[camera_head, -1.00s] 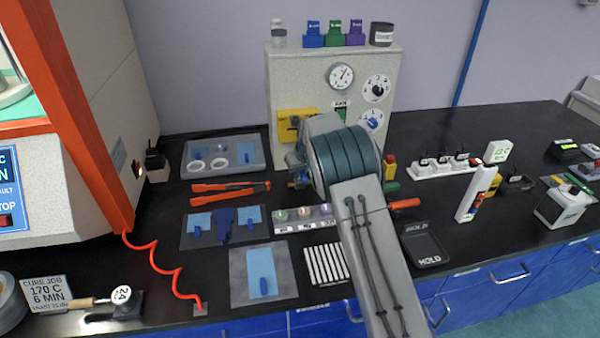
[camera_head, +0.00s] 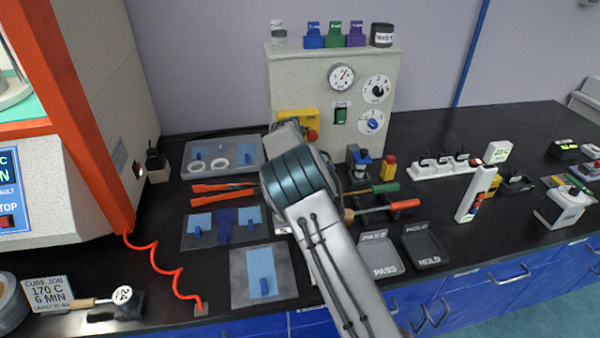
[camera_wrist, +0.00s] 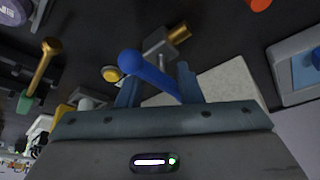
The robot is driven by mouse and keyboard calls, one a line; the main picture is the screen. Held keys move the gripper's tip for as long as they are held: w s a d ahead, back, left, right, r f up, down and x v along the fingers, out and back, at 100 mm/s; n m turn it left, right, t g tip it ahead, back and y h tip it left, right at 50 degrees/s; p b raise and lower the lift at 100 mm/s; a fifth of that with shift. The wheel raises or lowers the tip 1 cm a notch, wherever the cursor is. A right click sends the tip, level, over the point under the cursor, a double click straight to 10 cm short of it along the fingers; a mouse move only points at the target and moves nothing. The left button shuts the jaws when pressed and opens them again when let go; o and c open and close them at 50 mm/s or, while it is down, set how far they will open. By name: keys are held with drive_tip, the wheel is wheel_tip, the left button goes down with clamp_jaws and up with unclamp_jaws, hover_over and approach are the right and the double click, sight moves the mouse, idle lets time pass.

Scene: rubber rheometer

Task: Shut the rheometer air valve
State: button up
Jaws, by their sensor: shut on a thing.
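The air valve shows in the wrist view as a grey metal body with a brass fitting (camera_wrist: 179,35) and a blue lever handle (camera_wrist: 152,74) with a rounded end. My gripper (camera_wrist: 158,82) has one finger on each side of the blue handle and is shut on it. The handle lies slanted between the fingers, its round end reaching past the left finger. In the head view my own wrist and arm hide the gripper tips and the valve, in front of the grey panel (camera_head: 290,80).
The grey panel carries a pressure gauge (camera_head: 341,77) and dials. An orange-handled tool (camera_head: 222,199) and a grey mat (camera_head: 262,300) lie left of my arm. Screwdrivers (camera_head: 403,205), a PASS tray (camera_head: 383,270) and a HOLD tray (camera_head: 425,262) lie right. A coiled red hose (camera_head: 165,265) crosses the front left.

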drive_tip(key=shift+o, duration=0.5)
drive_tip(key=shift+m, duration=0.7)
drive_tip(key=shift+o, duration=0.2)
drive_tip(key=shift+a, duration=0.1)
drive_tip(key=o, duration=0.8)
drive_tip(key=shift+o, duration=0.2)
drive_tip(key=b+v, duration=0.1)
drive_tip(key=v, duration=1.2)
drive_tip(key=shift+a+r, duration=0.35)
drive_tip(key=shift+a, duration=0.05)
